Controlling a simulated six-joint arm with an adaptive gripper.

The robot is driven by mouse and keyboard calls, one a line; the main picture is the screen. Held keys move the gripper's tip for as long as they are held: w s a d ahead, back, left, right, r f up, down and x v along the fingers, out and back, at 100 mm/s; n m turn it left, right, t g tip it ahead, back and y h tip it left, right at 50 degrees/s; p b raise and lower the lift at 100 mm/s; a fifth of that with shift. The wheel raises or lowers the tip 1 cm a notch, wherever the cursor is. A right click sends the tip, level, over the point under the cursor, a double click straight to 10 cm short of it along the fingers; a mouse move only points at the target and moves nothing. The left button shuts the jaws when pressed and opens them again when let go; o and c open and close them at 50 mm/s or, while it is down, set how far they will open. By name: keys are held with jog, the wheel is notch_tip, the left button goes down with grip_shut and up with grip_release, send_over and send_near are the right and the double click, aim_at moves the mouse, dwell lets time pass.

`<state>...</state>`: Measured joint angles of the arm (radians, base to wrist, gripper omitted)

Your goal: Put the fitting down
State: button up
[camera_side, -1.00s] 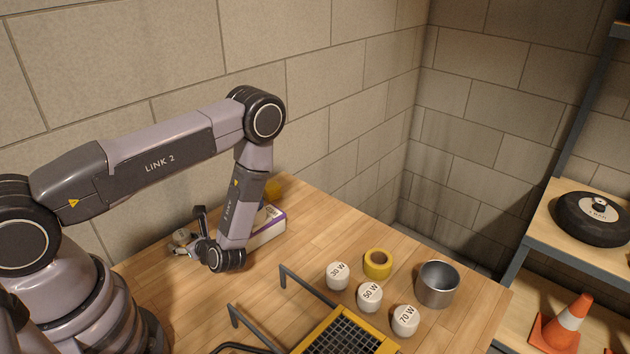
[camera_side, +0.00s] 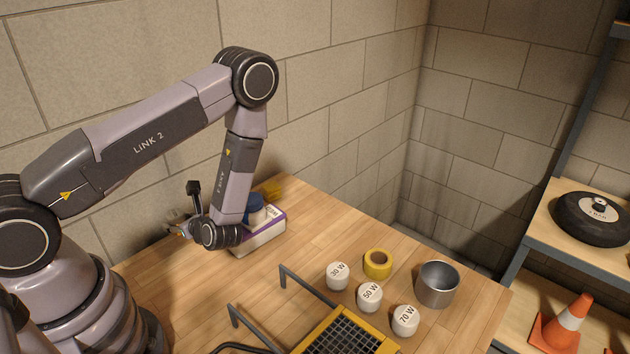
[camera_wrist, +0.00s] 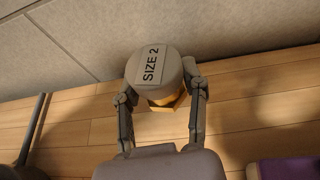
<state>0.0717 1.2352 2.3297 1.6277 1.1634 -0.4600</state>
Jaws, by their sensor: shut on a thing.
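The fitting (camera_wrist: 157,70) has a round grey top marked "SIZE 2" and a brass-coloured lower part. In the wrist view it sits between the two fingers of my gripper (camera_wrist: 160,92), which is shut on it. In the side view my gripper (camera_side: 180,230) is at the back left of the wooden table, near the wall. The fitting is small and hard to make out there. Its underside is hidden, and I cannot tell its exact height over the table.
A white and purple box (camera_side: 262,238) with a blue thing (camera_side: 256,211) stands right of my wrist. White weights (camera_side: 338,276), yellow tape (camera_side: 378,263), a metal cup (camera_side: 437,284) and a yellow-framed grid (camera_side: 345,335) are further right. Open wood lies between.

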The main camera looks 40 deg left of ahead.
notch_tip(320, 180, up, 12)
jog(key=shift+w+d+r, duration=0.1)
jog(key=shift+w+r, duration=0.05)
jog(key=w+d+m+t+h, duration=0.1)
jog(key=w+d+m+t, duration=0.25)
jog(key=w+d, duration=0.5)
jog(key=w+d+m+t+h, duration=0.1)
jog(key=w+d+m+t, duration=0.3)
jog(key=d, duration=0.8)
send_over(331, 234)
jog(key=shift+n, duration=0.45)
jog(key=f, duration=1.4)
jog(key=shift+s+f, duration=0.1)
jog(key=shift+s, duration=0.25)
jog(key=shift+w+f, duration=0.4)
jog(key=shift+f, duration=0.05)
jog(key=shift+w+f, duration=0.1)
jog(key=shift+f, duration=1.5)
